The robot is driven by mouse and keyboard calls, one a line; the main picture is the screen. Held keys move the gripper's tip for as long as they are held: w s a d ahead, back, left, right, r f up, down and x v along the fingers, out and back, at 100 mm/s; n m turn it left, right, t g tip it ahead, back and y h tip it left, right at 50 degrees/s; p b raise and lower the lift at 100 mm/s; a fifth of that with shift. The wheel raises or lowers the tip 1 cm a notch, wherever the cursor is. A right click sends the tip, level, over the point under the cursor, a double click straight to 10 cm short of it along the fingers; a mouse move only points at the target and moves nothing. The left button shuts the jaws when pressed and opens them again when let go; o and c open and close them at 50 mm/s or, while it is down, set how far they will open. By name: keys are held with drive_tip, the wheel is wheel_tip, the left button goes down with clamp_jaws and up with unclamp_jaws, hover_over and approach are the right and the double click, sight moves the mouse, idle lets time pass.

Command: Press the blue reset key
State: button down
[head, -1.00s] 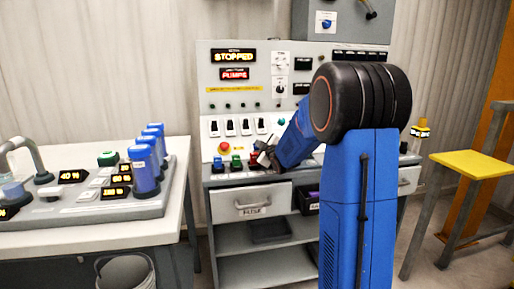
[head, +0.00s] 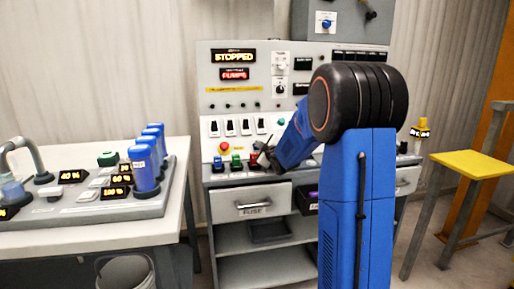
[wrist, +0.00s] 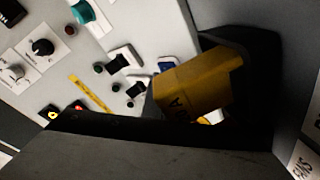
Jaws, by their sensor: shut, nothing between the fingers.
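In the head view a blue key (head: 218,163) sits at the left of a row on the console's lower ledge.
A red mushroom button (head: 223,148) stands just above the blue key. The STOPPED display (head: 234,56) is lit. A bench with blue cylinders (head: 145,162) is at left, a yellow stool (head: 470,164) at right.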

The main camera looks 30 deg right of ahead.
drive_tip(key=shift+w+f, duration=0.1)
drive_tip(key=shift+f, duration=0.55)
idle(0.6)
drive_tip(key=shift+a+r, duration=0.1)
drive_tip(key=shift+s+a+r, duration=0.15)
drive_tip(key=shift+s+r, duration=0.15)
drive_tip(key=shift+s, duration=0.1)
drive_tip(key=shift+a+r, duration=0.15)
drive_tip(key=shift+s+a+r, duration=0.1)
drive_tip(key=shift+s+r, duration=0.65)
drive_tip(key=shift+r, duration=0.35)
drive_tip(key=shift+s+a+r, duration=0.1)
drive_tip(key=shift+s+r, duration=0.65)
drive_tip(key=shift+r, duration=0.3)
